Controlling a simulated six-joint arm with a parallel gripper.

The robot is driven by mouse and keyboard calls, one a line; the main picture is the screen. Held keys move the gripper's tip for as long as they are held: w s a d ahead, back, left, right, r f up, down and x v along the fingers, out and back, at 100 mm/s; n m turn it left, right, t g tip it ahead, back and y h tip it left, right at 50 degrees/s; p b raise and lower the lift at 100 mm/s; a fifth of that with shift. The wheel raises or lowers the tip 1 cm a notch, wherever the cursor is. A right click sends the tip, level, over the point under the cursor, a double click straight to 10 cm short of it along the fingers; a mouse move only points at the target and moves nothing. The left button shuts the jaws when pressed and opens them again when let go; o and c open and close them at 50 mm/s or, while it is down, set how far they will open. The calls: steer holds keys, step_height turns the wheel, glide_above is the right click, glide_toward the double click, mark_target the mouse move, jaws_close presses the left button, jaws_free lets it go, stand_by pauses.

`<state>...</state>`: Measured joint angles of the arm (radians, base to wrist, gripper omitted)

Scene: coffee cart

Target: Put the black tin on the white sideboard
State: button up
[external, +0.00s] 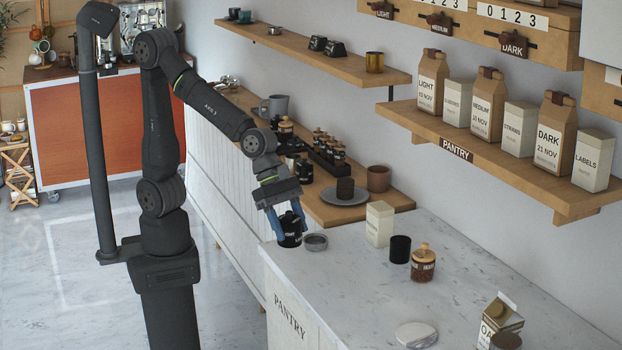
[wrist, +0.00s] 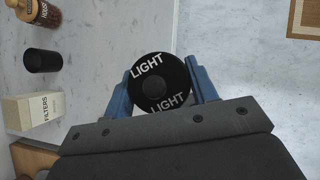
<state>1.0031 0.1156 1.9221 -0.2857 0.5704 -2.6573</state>
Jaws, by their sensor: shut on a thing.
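The black tin (external: 290,232), round and marked LIGHT, is between the blue fingers of my gripper (external: 288,220). In the wrist view the tin (wrist: 160,82) shows its dark top with LIGHT printed twice, and the blue fingers of my gripper (wrist: 160,92) press on its two sides. The tin looks upright. It is at the far left end of the white sideboard (external: 370,300), which has a marble top and a PANTRY front. I cannot tell whether the tin's base touches the top or is slightly above it.
A small grey round dish (external: 315,242) is just right of the tin. A white FILTERS box (external: 379,224), a black cup (external: 400,249) and a wooden-lidded jar (external: 423,263) stand farther right. The sideboard's middle is clear.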

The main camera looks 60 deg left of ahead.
steer(key=w+a+n+t+y, duration=0.1)
steer(key=w+a+n, duration=0.2)
steer(key=w+a, duration=0.55)
steer(key=w+a+n+t, duration=0.2)
steer(key=w+a, duration=0.3)
steer(key=w, duration=0.6)
steer(key=w+a+n+t+y, duration=0.1)
steer(key=w+a+n, duration=0.1)
steer(key=w+a, duration=0.5)
steer(key=w+a+n+y, duration=0.15)
steer(key=w+a, duration=0.25)
steer(key=a, duration=0.6)
steer(key=a+n+y, duration=0.4)
steer(key=a+n, duration=0.3)
steer(key=a, duration=2.7)
steer(key=shift+n+t+h, duration=0.25)
steer(key=shift+t, duration=0.15)
steer(key=a+f, duration=0.2)
steer(key=a, duration=0.2)
steer(key=a+f, duration=0.2)
steer(key=a, duration=0.2)
steer(key=a+f, duration=0.2)
steer(key=a, duration=0.2)
steer(key=shift+s+f, duration=0.2)
steer(key=shift+s, duration=0.1)
steer(key=shift+a+f, duration=0.3)
steer(key=shift+a, duration=0.1)
steer(key=shift+f, duration=1.9)
